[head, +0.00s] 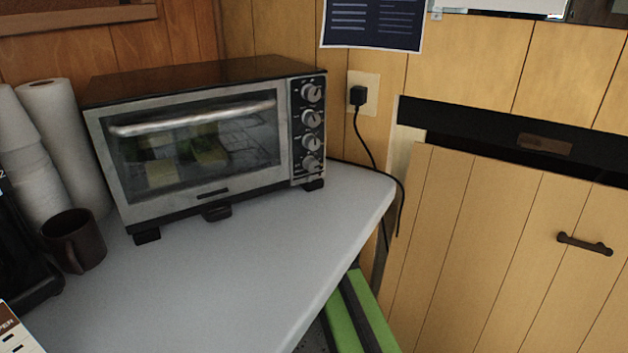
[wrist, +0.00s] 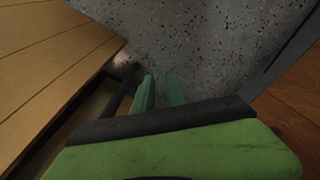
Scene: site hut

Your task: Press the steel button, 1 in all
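I cannot make out a steel button in either view. In the wrist view, my gripper (wrist: 160,84) shows as two thin green fingers with a gap between them. They are open, with nothing held. The fingers point toward a grey speckled surface, and wooden planks lie to their left. The head view does not clearly show the fingers; a green and black shape at its lower middle may be part of my arm.
A toaster oven (head: 200,140) with several knobs stands on a pale counter (head: 225,270). A dark mug (head: 75,240) and paper towel rolls (head: 65,130) are at left. A wooden panel with a dark handle (head: 585,244) is at right. A black cord (head: 375,160) hangs by the counter's corner.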

